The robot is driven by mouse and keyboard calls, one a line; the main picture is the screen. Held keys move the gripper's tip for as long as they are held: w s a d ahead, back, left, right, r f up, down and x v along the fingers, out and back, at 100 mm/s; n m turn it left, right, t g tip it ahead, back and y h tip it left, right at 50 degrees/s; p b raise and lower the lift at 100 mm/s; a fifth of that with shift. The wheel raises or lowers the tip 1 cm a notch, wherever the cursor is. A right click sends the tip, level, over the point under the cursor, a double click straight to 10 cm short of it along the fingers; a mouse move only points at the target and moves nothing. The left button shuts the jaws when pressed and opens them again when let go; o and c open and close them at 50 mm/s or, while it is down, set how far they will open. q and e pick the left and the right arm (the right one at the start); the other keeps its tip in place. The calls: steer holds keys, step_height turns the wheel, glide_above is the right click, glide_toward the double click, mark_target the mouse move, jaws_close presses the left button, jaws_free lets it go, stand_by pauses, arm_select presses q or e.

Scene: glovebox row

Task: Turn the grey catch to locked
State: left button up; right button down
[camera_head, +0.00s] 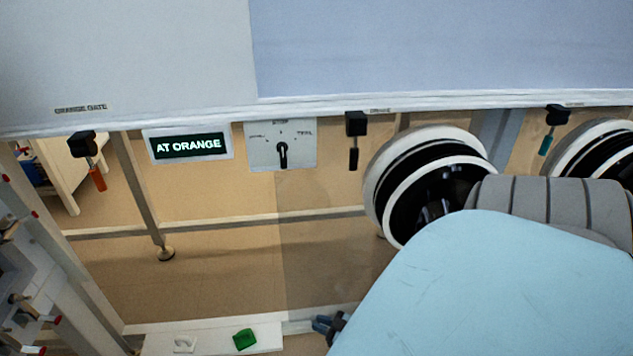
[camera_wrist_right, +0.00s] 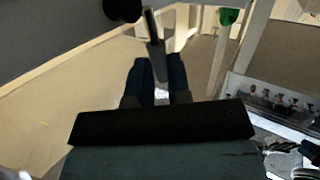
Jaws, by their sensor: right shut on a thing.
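In the right wrist view, a grey handle (camera_wrist_right: 156,57), which I take for the grey catch, hangs from a rounded black block at the top edge. My right gripper (camera_wrist_right: 160,68) has its dark blue fingers on both sides of this handle and is shut on it. The handle slants slightly. I cannot tell from it whether the catch is locked. In the head view I cannot make out the grey catch, and a large light blue part of my arm covers the lower right. My left gripper is not in view.
Orange (camera_head: 97,179), black (camera_head: 353,158) and teal (camera_head: 546,144) handles hang below the glovebox edge. A lit sign (camera_head: 188,146) reads AT ORANGE. A dial panel (camera_head: 302,150) and round glove ports (camera_head: 377,180) are nearby. A green block (camera_head: 244,339) lies low on a white surface.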

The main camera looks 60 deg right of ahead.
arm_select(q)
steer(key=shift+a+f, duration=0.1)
arm_select(e)
steer(key=shift+s+d+m+t+y, duration=0.3)
steer(key=shift+d+m+t, duration=0.15)
steer(key=shift+t, duration=0.35)
steer(key=c, duration=1.3)
jaws_free()
steer(key=shift+c, duration=0.2)
steer(key=shift+f, duration=0.1)
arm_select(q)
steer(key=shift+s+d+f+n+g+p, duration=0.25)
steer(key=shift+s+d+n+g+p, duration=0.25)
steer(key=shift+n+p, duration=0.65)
arm_select(e)
steer(key=s+d, duration=0.1)
steer(key=s, duration=1.2)
steer(key=shift+s+d, duration=0.3)
steer(key=shift+s, duration=0.1)
